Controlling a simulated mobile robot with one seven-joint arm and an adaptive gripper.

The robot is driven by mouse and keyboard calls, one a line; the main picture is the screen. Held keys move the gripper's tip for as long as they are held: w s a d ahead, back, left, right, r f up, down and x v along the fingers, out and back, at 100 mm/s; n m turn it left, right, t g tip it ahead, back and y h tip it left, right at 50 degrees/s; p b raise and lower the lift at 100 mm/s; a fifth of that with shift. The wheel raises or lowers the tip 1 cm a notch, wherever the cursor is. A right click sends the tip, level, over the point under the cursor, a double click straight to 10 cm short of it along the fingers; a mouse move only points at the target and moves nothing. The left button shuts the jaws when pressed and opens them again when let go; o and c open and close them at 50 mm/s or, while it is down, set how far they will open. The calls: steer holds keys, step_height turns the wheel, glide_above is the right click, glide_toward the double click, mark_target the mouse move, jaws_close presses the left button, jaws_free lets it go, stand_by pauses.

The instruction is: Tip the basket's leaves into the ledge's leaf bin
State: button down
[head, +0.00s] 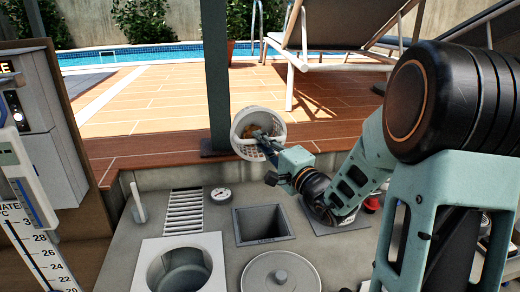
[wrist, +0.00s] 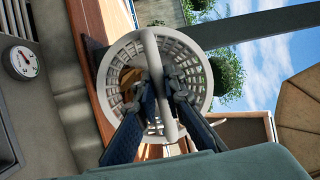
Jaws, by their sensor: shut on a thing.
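The white slotted basket (head: 274,120) is held up over the deck edge in the head view, its round mouth tilted towards the camera. Brown leaves (head: 250,130) show inside it. My gripper (head: 264,141) is shut on the basket's handle. In the wrist view, the handle (wrist: 152,48) crosses the mouth of the basket (wrist: 198,64), and my gripper (wrist: 164,95) has its fingers around it. Some leaves (wrist: 129,77) show at the left inside. A square, dark open bin (head: 265,241), which looks like the leaf bin, is set in the grey ledge below and nearer than the basket.
A round open well (head: 217,250) and a round lid (head: 281,275) lie in front of the square bin. A gauge (head: 220,194), a slotted grate (head: 184,211) and an upright white peg (head: 139,203) are to its left. A dark post (head: 216,75) stands just behind the basket.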

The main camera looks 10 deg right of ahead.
steer(key=shift+s+f+n+t+y+b, duration=0.6)
steer(key=shift+f+b, duration=0.2)
steer(key=shift+b, duration=3)
steer(key=shift+s+f+n+t+y+b, duration=0.45)
steer(key=shift+f+t+b, duration=0.3)
steer(key=shift+b, duration=3)
steer(key=shift+s+f+n+t+y+b, duration=0.55)
steer(key=shift+f+b, duration=0.25)
steer(key=shift+b, duration=3)
steer(key=shift+s+b, duration=0.15)
steer(key=shift+b, duration=0.55)
step_height(320, 180, up, 8)
steer(key=m+g+h+p, duration=0.4)
steer(key=g+p, duration=0.1)
steer(key=p, duration=2)
steer(key=shift+r+g, duration=0.15)
steer(key=shift+g, duration=0.25)
